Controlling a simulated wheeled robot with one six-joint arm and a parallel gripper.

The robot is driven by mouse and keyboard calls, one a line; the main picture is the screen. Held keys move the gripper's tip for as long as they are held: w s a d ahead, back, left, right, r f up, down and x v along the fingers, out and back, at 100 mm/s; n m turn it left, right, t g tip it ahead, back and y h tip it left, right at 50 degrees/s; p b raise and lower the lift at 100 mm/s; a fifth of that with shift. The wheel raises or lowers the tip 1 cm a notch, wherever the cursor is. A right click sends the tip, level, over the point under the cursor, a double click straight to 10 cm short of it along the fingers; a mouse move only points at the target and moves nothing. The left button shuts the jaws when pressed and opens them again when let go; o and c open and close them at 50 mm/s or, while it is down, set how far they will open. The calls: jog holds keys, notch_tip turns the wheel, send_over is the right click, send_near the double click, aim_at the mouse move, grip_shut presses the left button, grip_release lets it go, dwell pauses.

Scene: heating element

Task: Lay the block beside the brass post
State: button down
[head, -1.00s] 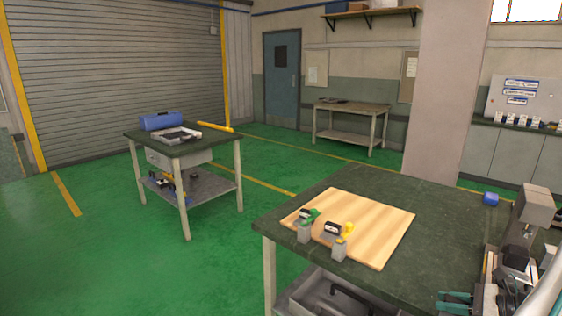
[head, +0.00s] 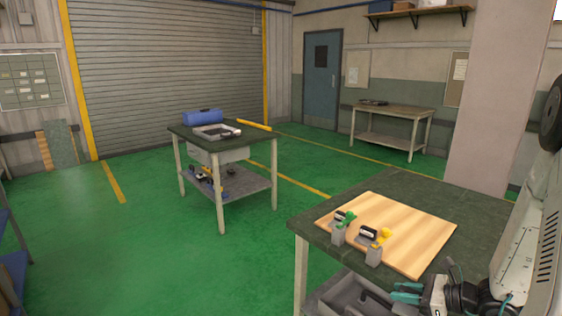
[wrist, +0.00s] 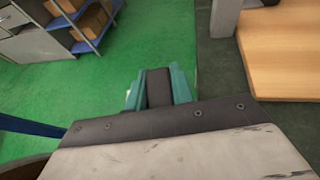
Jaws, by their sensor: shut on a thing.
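My gripper (head: 404,292) shows by its teal fingers at the lower right of the head view, low in front of the near bench. In the wrist view, my gripper (wrist: 158,88) is shut on a dark, flat-sided block (wrist: 159,86) held between its two teal fingers. The block is not clear in the head view. I cannot pick out a brass post for sure. A small yellow-topped piece (head: 384,236) stands on a grey fixture on the near bench; its material cannot be told.
The near bench (head: 405,184) carries a wooden board (head: 415,233) with two small grey fixtures, one with a green part (head: 346,220). A grey tray (head: 345,298) sits below. A wheel-less side table (head: 180,132) and back table (head: 400,110) stand beyond. Green floor lies open at left.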

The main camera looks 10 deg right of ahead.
jog(key=w+a+f+n+g+y, duration=0.2)
jog(key=w+a, duration=1.4)
jog(key=w, duration=0.1)
notch_tip(320, 180, up, 14)
jog(key=w+m+t+h, duration=0.2)
jog(key=m+t+h, duration=0.3)
jog(key=m+h, duration=0.2)
jog(key=shift+w, duration=0.3)
jog(key=shift+d, duration=0.15)
